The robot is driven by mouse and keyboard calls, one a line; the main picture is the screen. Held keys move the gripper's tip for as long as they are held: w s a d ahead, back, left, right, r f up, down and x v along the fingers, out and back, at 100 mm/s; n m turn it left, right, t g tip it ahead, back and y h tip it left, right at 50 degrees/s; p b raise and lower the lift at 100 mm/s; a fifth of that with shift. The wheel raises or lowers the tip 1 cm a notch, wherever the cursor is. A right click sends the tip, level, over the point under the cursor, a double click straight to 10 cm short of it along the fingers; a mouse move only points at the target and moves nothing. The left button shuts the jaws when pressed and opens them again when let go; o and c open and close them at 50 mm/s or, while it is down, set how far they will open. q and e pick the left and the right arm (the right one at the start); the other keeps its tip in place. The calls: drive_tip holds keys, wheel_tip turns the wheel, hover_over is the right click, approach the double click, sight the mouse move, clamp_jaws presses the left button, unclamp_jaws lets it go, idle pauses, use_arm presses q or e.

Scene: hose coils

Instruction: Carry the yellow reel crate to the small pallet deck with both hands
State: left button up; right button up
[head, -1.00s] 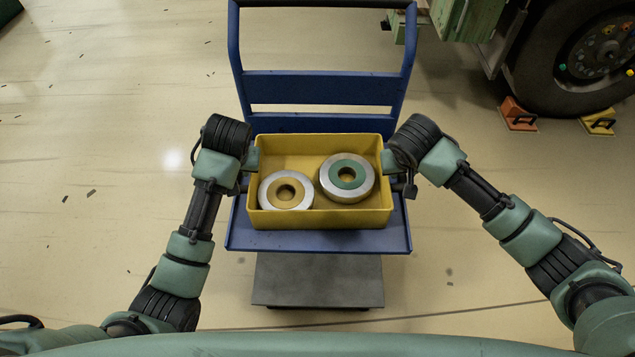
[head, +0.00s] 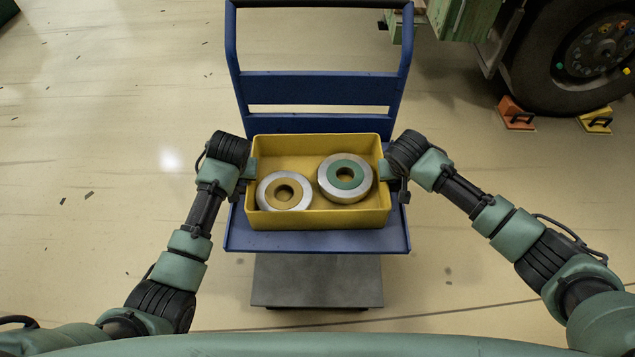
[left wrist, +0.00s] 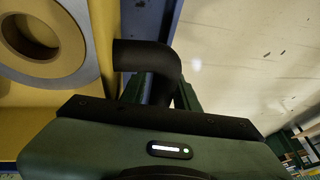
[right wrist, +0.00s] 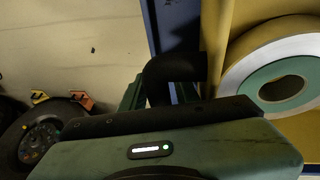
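The yellow reel crate (head: 318,221) sits upright on the bed of a blue cart, holding a reel with a yellow centre (head: 268,196) and a reel with a green ring (head: 344,174). My left gripper (head: 250,168) is at its left side and my right gripper (head: 386,169) at its right side. A black bent handle shows by the crate wall in the left wrist view (left wrist: 150,54) and the right wrist view (right wrist: 170,68). Green finger parts show beside each handle, but whether they clamp it is hidden. I cannot make out the small pallet deck.
The blue cart (head: 318,240) has a tall back frame behind the crate. A large wheel (head: 590,55) with an orange chock (head: 516,114) and a yellow chock (head: 597,120) stands at the upper right. The floor to the left is clear.

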use_arm(q)
clamp_jaws()
use_arm(e)
clamp_jaws()
idle(1.0)
use_arm(q)
drive_tip(key=shift+w+r, duration=0.25)
drive_tip(key=shift+r, duration=0.05)
use_arm(e)
drive_tip(key=shift+w+r, duration=0.25)
